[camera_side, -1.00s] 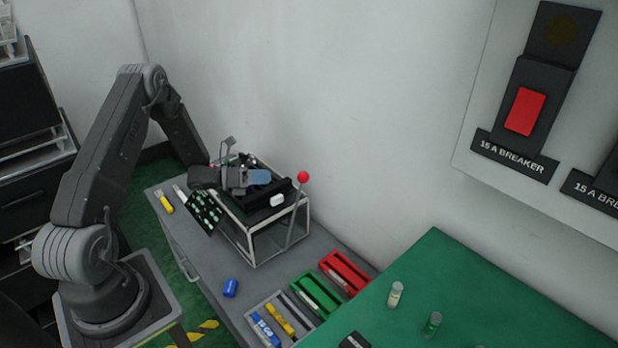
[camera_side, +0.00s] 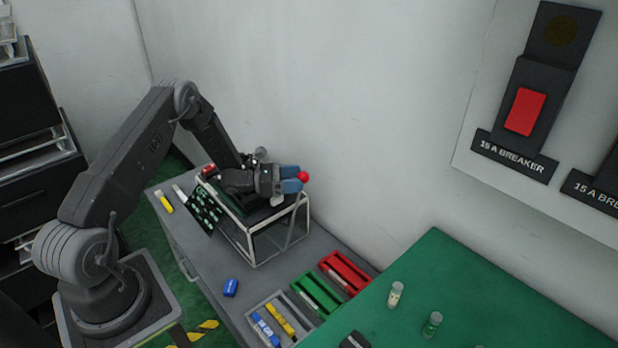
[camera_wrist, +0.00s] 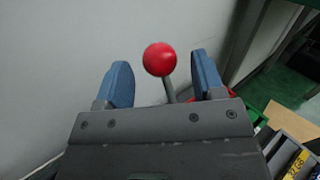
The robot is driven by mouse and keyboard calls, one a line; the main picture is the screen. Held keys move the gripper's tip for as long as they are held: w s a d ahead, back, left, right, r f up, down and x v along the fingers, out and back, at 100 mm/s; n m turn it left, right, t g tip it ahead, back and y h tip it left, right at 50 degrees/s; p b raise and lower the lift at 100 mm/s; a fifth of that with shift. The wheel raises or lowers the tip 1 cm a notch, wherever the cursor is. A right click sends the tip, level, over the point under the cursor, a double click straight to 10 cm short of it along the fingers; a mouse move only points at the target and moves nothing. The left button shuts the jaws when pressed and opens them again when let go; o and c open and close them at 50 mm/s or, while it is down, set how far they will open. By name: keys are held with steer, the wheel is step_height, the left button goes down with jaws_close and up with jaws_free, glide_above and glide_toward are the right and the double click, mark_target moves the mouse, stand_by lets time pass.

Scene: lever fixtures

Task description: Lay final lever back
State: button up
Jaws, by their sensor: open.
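The lever's red ball knob (camera_side: 304,177) stands at the right end of the white-framed fixture (camera_side: 252,243) in the side view. In the wrist view the red knob (camera_wrist: 159,59) sits on a grey stem between my two blue fingers, a little nearer the right one, with gaps visible on both sides. My gripper (camera_side: 292,180) is open at the knob; it also shows open in the wrist view (camera_wrist: 163,84). My gripper hides most of the fixture's top and part of the lever stem in the side view.
A blue cylinder (camera_side: 231,287) lies in front of the fixture. The wall is close behind. A green table (camera_side: 470,285) is at right.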

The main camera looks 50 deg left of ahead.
steer(key=shift+x, duration=2.15)
